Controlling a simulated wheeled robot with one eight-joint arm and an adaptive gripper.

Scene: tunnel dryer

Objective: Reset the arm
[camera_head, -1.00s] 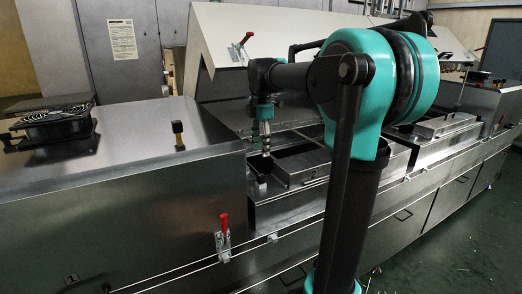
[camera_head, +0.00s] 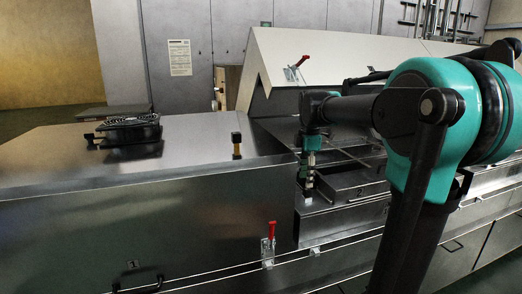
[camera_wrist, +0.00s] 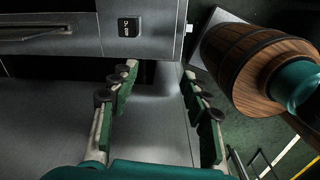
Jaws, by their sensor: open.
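My gripper (camera_head: 308,188) hangs downward at the end of my arm, just beyond the right edge of the dryer's closed metal hood (camera_head: 190,155), over the open section of the dryer. It looks empty. In the wrist view my gripper (camera_wrist: 158,75) has its two green-padded fingers spread wide apart with nothing between them. Below and between them is bare grey metal. My arm is bent, with its teal elbow at the right of the head view.
A red-handled clamp (camera_head: 270,240) is on the hood's front, and another red clamp (camera_head: 297,67) on the raised lid (camera_head: 345,50). A black fan (camera_head: 128,130) sits on the hood. The wrist view shows a wooden barrel-like object (camera_wrist: 243,58) close at right and green floor (camera_wrist: 240,133).

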